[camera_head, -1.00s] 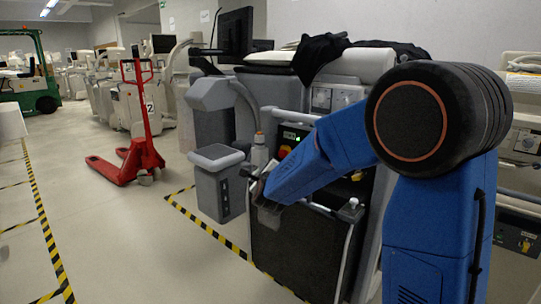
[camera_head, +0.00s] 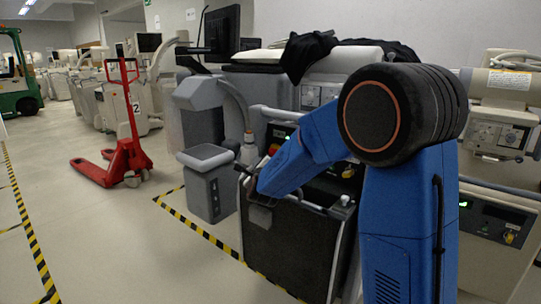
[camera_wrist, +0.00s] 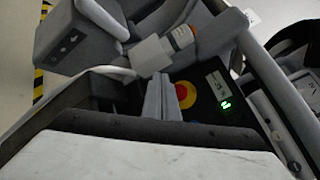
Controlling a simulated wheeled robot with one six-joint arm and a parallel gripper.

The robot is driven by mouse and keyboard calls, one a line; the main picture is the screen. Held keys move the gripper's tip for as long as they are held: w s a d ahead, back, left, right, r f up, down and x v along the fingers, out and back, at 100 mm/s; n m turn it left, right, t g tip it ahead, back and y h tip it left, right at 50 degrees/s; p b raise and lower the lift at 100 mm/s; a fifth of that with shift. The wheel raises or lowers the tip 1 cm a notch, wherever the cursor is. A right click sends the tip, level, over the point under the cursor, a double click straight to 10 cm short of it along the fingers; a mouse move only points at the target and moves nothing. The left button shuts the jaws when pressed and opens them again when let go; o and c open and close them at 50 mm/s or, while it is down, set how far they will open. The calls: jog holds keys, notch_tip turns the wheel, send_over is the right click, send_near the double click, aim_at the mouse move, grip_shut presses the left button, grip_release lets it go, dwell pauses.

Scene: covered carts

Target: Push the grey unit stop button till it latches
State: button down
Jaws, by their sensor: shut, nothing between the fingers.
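The stop button is red on a yellow ring. In the wrist view the button (camera_wrist: 186,94) sits on a dark panel beside a lit green display (camera_wrist: 226,104). My gripper (camera_wrist: 162,98) is shut and empty. Its fingers show just left of the button and cover part of the yellow ring; I cannot tell whether they touch anything. In the head view the button (camera_head: 273,149) is a small red patch left of my blue forearm, partly hidden. My gripper (camera_head: 259,188) is below it there, in front of the dark-fronted unit (camera_head: 290,245).
A bottle with an orange cap (camera_wrist: 182,37) stands near the button. A rail and a dark handle cross the unit's front. A grey pedestal (camera_head: 208,185) stands left. A red pallet jack (camera_head: 125,150) is farther left, with clear floor between striped tape lines.

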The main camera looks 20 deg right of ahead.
jog(key=shift+w+d, duration=0.75)
jog(key=shift+d, duration=0.3)
jog(key=shift+w+d, duration=0.75)
jog(key=shift+d, duration=0.25)
jog(key=shift+d, duration=0.1)
dwell(0.5)
jog(key=shift+w+d, duration=0.2)
jog(key=shift+d, duration=0.1)
jog(key=shift+w+d, duration=0.3)
jog(key=shift+d, duration=0.05)
dwell(1.0)
jog(key=shift+s+a, duration=0.1)
jog(key=shift+a, duration=0.05)
jog(key=shift+s+a, duration=0.45)
jog(key=shift+a, duration=0.15)
jog(key=shift+s+a, duration=0.75)
jog(key=shift+a, duration=0.25)
jog(key=shift+s+a, duration=0.7)
jog(key=shift+a, duration=0.3)
